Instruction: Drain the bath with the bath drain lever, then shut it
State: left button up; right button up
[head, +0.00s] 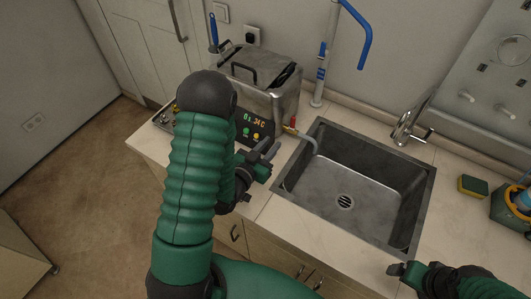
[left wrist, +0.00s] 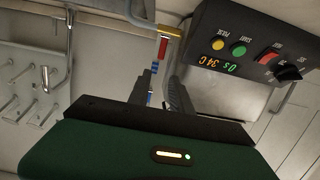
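The bath (head: 272,88) is a metal box with a lidded top and a dark control panel (head: 258,128) showing lit digits; the panel also shows in the left wrist view (left wrist: 255,45). The drain lever (head: 293,122) is a small red handle on a brass valve at the bath's right side. In the left wrist view the red lever (left wrist: 163,48) lies just beyond my fingertips. My left gripper (head: 270,152) is open and empty, in front of and below the lever, apart from it. My right gripper (head: 398,269) is at the sink's front right; its finger gap is unclear.
A grey hose (head: 288,168) runs from the valve into the empty sink (head: 325,185). A tap (head: 408,128) stands behind the sink. A yellow-green sponge (head: 472,186) lies on the counter at right. A blue-handled pipe (head: 322,70) rises behind.

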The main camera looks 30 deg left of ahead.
pick_arm(q)
jog(key=s+d+r+g+p, duration=0.2)
jog(key=s+d+g, duration=0.8)
jog(key=s+g, duration=0.3)
jog(key=shift+s+d+r+m+h, duration=0.3)
jog(key=shift+s+d+h, duration=0.1)
jog(key=shift+s, duration=0.05)
jog(key=shift+w+a, duration=0.1)
dwell(0.9)
